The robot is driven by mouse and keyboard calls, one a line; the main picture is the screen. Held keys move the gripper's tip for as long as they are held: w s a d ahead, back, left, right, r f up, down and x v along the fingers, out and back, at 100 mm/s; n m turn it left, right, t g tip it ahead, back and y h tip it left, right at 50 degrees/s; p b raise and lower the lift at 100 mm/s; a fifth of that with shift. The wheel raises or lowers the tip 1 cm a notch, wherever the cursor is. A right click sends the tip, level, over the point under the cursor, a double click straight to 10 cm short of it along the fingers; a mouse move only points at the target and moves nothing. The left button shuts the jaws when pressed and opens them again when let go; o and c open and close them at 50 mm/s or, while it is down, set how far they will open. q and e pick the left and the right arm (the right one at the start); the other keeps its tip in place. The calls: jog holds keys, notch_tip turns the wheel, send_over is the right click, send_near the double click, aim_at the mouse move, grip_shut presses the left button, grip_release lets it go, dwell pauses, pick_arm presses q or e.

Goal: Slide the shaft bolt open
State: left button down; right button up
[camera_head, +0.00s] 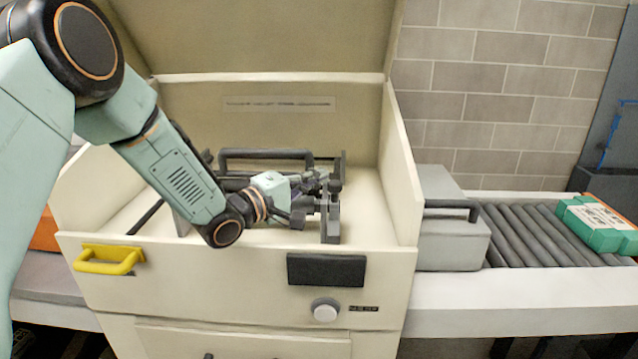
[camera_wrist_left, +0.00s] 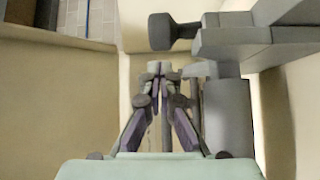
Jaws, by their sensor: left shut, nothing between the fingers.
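My left gripper (camera_head: 318,187) reaches into an open cream machine box (camera_head: 345,262), and its fingers are shut and empty. The dark grey parts at its fingertips look like the shaft bolt's fittings (camera_head: 331,222); in the head view the gripper partly covers them. In the left wrist view the closed fingertips (camera_wrist_left: 158,68) are beside a grey block with a dark round knob (camera_wrist_left: 166,31) and a thick grey cylinder (camera_wrist_left: 226,118). I cannot tell whether the fingers touch these parts. My right gripper is in neither view.
A raised lid (camera_head: 270,35) stands behind the box, and side walls flank my arm. A dark bar handle (camera_head: 265,153) lies inside. A yellow handle (camera_head: 108,262) and a pale knob (camera_head: 325,310) are on the front. A roller conveyor (camera_head: 535,230) carries a green-orange case (camera_head: 592,224) at right.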

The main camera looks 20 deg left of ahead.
pick_arm(q)
jog(key=shift+s+d+f, duration=0.1)
jog(key=shift+s+d, duration=0.55)
